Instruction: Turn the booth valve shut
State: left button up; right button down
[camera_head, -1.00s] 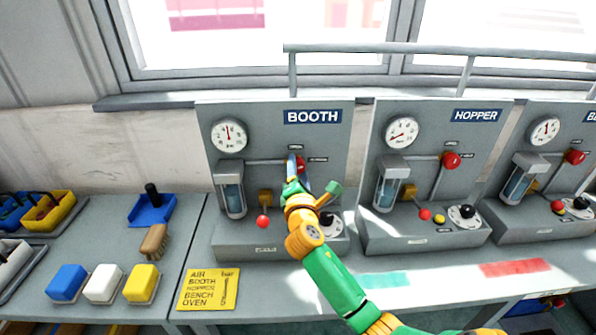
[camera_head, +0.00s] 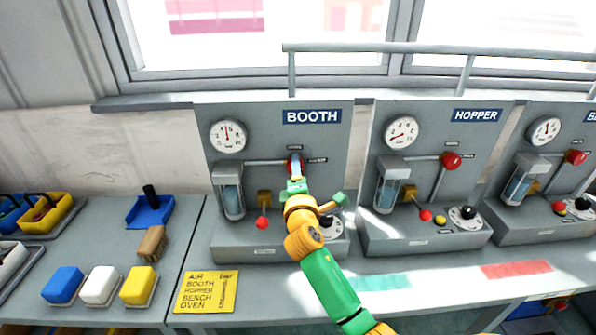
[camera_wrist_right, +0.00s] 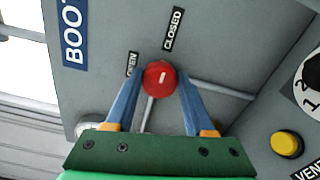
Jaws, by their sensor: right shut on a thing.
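The red booth valve knob (camera_wrist_right: 158,79) stands on the grey panel under the BOOTH sign (camera_head: 312,117). My right gripper (camera_wrist_right: 159,84) is shut on it, one blue finger on each side, as the right wrist view shows. In the head view the fingers (camera_head: 295,172) partly cover the knob. The knob's white mark runs roughly in line with the CLOSED label (camera_wrist_right: 173,29). The OPEN label (camera_wrist_right: 131,64) sits to the left of the knob in the wrist view. The booth gauge (camera_head: 228,136) has its needle pointing about straight up. My left gripper is not in view.
The HOPPER panel (camera_head: 437,150) with its own red knob (camera_head: 451,161) stands to the right, and another panel beyond it. Below the booth valve are a red ball-ended lever (camera_head: 262,223) and a dial. A yellow card (camera_head: 208,291) lies at the front left.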

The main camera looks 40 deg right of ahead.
jog(key=shift+c, duration=1.3)
grip_release()
jog(key=b+v, duration=0.1)
jog(key=v, duration=0.6)
jog(key=shift+a, duration=0.15)
jog(key=shift+o, duration=1.3)
jog(key=shift+f, duration=0.1)
jog(key=shift+p+v, duration=0.35)
jog(key=shift+v, duration=1.9)
jog(key=s+a+r+p, duration=0.1)
jog(key=s+a+r, duration=0.1)
jog(key=s, duration=0.4)
jog(key=shift+a, duration=0.8)
